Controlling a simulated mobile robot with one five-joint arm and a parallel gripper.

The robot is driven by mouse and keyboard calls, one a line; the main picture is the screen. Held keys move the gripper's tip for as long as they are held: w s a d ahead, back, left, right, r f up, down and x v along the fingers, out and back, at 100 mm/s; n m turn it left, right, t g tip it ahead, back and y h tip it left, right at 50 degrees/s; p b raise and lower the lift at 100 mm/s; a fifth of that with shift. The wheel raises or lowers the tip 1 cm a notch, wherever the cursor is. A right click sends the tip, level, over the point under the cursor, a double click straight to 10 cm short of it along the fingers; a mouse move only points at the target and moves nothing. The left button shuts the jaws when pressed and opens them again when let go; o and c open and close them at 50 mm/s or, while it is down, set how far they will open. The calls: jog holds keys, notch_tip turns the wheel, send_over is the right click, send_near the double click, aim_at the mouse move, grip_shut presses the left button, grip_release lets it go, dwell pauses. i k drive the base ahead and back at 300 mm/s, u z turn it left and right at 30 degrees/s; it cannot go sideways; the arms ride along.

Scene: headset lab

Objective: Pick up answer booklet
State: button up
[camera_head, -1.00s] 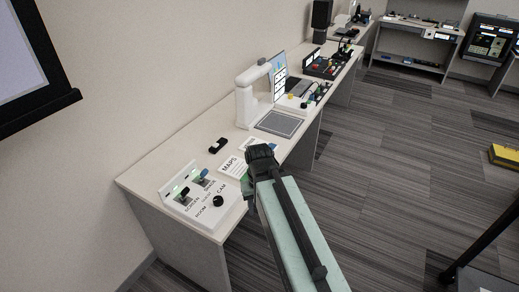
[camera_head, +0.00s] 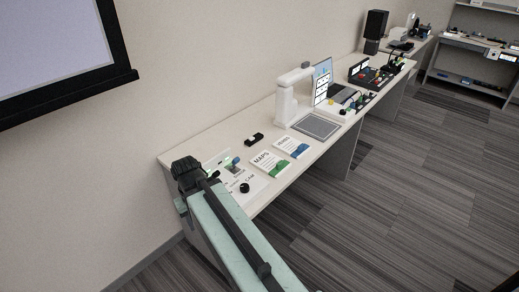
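Two booklets lie flat, side by side, on the long desk. The nearer one is white and green, marked "MAPS" (camera_head: 268,163). The other is a white and blue booklet (camera_head: 293,146), just beyond it to the right; its title is too small to read surely. No label reading "answer" is legible. My dark gripper (camera_head: 186,168) is over the near left end of the desk, left of both booklets and apart from them. Its fingers are seen from behind, so their opening is hidden.
A white control panel (camera_head: 254,182) is partly hidden behind my arm. A small black device (camera_head: 254,139) lies behind the booklets. A white document camera (camera_head: 287,103) with a grey pad (camera_head: 316,126) stands beyond. Floor right of the desk (camera_head: 400,200) is clear.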

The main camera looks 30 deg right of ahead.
aim_at(296, 148)
jog(key=u, duration=2.95)
jog(key=k, duration=1.6)
jog(key=z, duration=1.35)
jog(key=i, duration=0.5)
jog(key=z, duration=0.05)
